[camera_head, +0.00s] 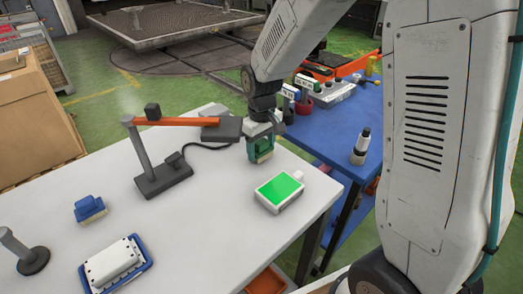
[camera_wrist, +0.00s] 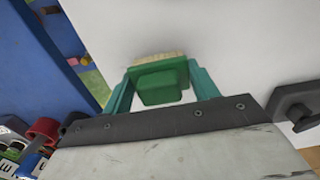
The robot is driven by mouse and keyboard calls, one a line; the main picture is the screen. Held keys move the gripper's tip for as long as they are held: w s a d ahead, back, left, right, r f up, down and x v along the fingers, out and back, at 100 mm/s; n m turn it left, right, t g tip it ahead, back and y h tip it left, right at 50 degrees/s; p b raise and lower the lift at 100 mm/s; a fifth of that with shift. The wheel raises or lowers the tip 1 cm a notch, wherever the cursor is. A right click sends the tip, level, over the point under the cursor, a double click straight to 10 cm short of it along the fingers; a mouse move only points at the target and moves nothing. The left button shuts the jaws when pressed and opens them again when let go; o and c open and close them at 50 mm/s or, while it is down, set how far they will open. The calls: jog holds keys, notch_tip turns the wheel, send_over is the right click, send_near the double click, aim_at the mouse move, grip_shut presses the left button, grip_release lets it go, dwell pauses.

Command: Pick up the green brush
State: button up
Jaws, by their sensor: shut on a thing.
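The green brush (camera_head: 261,147) is in my gripper (camera_head: 259,138) over the far right part of the white table (camera_head: 230,240). In the wrist view the brush (camera_wrist: 163,82) shows its green block handle, with pale bristles at its far side. The two teal fingers of my gripper (camera_wrist: 160,88) stand on either side of the block and are shut on it. The bristles point down toward the white tabletop. I cannot tell whether they touch it or hang just above it.
A lamp with an orange arm (camera_head: 175,121) stands left of my gripper. A white device with a green screen (camera_head: 281,190) lies in front. A blue brush (camera_head: 90,208) and a blue-edged tray (camera_head: 146,266) are at left. A blue table (camera_head: 335,150) stands behind right.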

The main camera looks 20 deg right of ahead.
notch_tip(320, 180, up, 3)
jog(key=shift+s+f, duration=0.1)
jog(key=shift+f, duration=0.1)
jog(key=r, duration=0.1)
send_over(280, 188)
jog(key=s+d, duration=0.1)
jog(key=s, duration=0.1)
jog(key=shift+w+d+r, duration=0.1)
jog(key=shift+w, duration=0.05)
jog(key=o, duration=0.3)
jog(key=shift+c, duration=1)
jog(key=shift+w+a+f, duration=0.25)
jog(key=shift+w+a, duration=0.05)
jog(key=shift+w, duration=0.15)
jog(key=shift+w+a+f, duration=0.25)
jog(key=shift+w+a, duration=0.05)
jog(key=shift+w, duration=0.15)
